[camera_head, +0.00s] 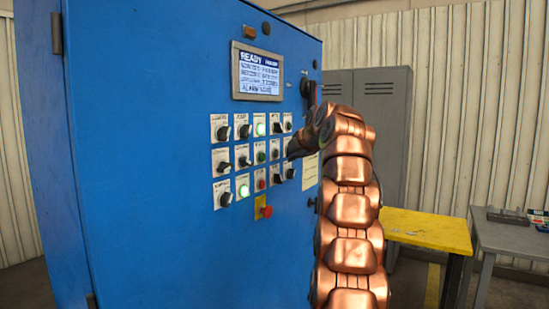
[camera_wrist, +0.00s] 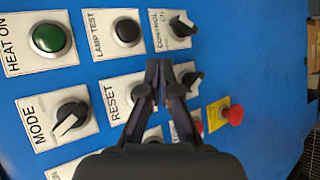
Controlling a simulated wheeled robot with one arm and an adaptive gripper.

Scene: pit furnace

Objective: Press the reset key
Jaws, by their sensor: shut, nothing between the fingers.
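The white RESET plate (camera_wrist: 116,99) is on the blue panel in the wrist view, left of my fingers. Its key is largely hidden behind my left finger, so I cannot tell its state. My gripper (camera_wrist: 158,66) is shut and empty, its fingertips over the panel to the right of the RESET label. I cannot tell whether the tips touch the panel. In the head view my copper arm reaches the right side of the button rows, and the gripper is mostly hidden behind the arm there.
Neighbours are the LAMP TEST button (camera_wrist: 128,31), MODE knob (camera_wrist: 68,119), green HEAT ON button (camera_wrist: 48,38), CONTROL switch (camera_wrist: 182,24) and red mushroom button (camera_wrist: 233,115). The cabinet's screen (camera_head: 257,74) reads READY. A yellow table (camera_head: 428,229) stands at right.

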